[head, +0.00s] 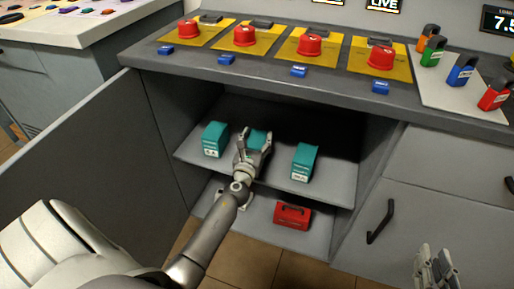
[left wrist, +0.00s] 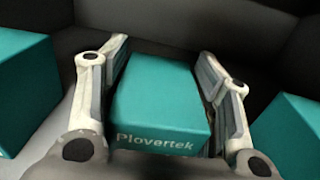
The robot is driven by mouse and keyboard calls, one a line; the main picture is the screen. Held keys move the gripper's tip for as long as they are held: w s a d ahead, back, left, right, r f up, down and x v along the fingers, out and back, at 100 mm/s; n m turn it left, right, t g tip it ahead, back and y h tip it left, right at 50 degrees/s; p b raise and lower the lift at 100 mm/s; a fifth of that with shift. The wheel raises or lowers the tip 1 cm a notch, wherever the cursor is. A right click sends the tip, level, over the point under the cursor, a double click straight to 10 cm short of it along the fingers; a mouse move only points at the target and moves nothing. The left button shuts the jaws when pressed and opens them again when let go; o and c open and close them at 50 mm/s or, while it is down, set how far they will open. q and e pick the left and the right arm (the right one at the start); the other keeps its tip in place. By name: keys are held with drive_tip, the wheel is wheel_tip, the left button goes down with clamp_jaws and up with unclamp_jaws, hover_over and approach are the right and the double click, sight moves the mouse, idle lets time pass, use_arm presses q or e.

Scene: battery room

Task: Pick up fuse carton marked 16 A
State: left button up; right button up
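Three teal cartons stand in a row on the cabinet's upper shelf: a left carton (head: 215,139), a middle carton (head: 258,138) and a right carton (head: 305,161). The outer two bear white labels too small to read surely. My left gripper (head: 254,144) is at the middle carton, partly covering it; its rating label is hidden. In the left wrist view, my left gripper (left wrist: 162,75) has one finger on each side of the middle carton (left wrist: 160,95), marked "Plovertek", with slim gaps. My right gripper (head: 436,262) is at the lower right, away from the shelf.
The shelf (head: 335,183) lies under a counter with red knobs on yellow plates. A red case (head: 292,215) stands on the lower level. An open door (head: 85,150) stands at the left. Neighbouring cartons flank the left gripper closely.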

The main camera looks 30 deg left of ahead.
use_arm(q)
drive_tip(key=shift+r, duration=0.1)
drive_tip(key=c, duration=0.6)
drive_tip(key=shift+c, duration=0.2)
